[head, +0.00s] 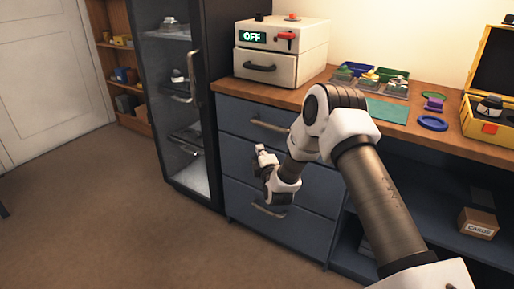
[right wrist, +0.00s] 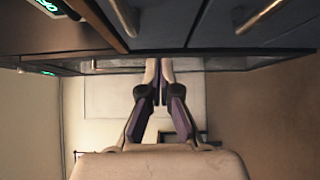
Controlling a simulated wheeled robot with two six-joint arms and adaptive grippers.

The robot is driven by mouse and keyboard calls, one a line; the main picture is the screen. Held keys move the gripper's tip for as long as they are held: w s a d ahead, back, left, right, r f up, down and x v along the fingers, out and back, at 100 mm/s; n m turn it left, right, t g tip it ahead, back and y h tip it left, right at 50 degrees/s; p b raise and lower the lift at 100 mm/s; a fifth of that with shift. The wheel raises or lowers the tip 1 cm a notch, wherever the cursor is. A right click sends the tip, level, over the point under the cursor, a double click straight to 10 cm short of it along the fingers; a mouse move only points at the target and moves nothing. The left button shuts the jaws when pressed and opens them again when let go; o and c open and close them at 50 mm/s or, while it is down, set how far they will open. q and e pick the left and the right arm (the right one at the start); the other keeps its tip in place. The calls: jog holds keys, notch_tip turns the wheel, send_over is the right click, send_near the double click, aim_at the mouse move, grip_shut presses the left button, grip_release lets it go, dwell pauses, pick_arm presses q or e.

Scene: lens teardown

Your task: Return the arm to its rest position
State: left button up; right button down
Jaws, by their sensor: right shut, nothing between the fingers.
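My right arm comes in from the lower right of the head view and bends at a white elbow. My right gripper (head: 262,155) hangs in front of the blue drawer fronts, left of the arm's elbow. In the right wrist view the two fingers of the right gripper (right wrist: 160,68) meet at their tips, shut with nothing between them. My left gripper is not in view.
Blue drawers (head: 238,194) with metal handles stand close by the gripper. A dark glass-door cabinet (head: 202,60) is to their left. The wooden countertop (head: 350,107) holds an oven-like box (head: 281,50) reading OFF, trays (head: 372,79), a blue ring (head: 432,123) and a yellow case (head: 487,124).

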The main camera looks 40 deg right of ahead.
jog(key=s+a+f+n+g+y, duration=0.1)
jog(key=s+a+f+g+y, duration=0.1)
jog(key=s+a+f, duration=0.35)
jog(key=s+a+f+n+g+y, duration=0.1)
jog(key=s+a+f+y, duration=0.1)
jog(key=a+f, duration=0.55)
jog(key=s+a+f+m+g+y, duration=0.1)
jog(key=s+a+f+m+g, duration=0.15)
jog(key=s+f, duration=0.4)
jog(key=s+a+f+m+g+y, duration=0.1)
jog(key=s+a+f+g, duration=0.2)
jog(key=s, duration=0.6)
jog(key=s+a+f+m+g+y, duration=0.1)
jog(key=s+a+f+m+g, duration=0.15)
jog(key=s+f, duration=0.4)
jog(key=s+a+r+m+g, duration=0.15)
jog(key=s+m+g, duration=0.6)
jog(key=s, duration=0.75)
notch_tip(320, 180, up, 23)
jog(key=m+t+p, duration=0.2)
jog(key=p, duration=1.9)
jog(key=shift+d+f+p, duration=0.15)
jog(key=shift+d+p, duration=0.1)
jog(key=shift+p, duration=0.15)
jog(key=shift+m, duration=0.25)
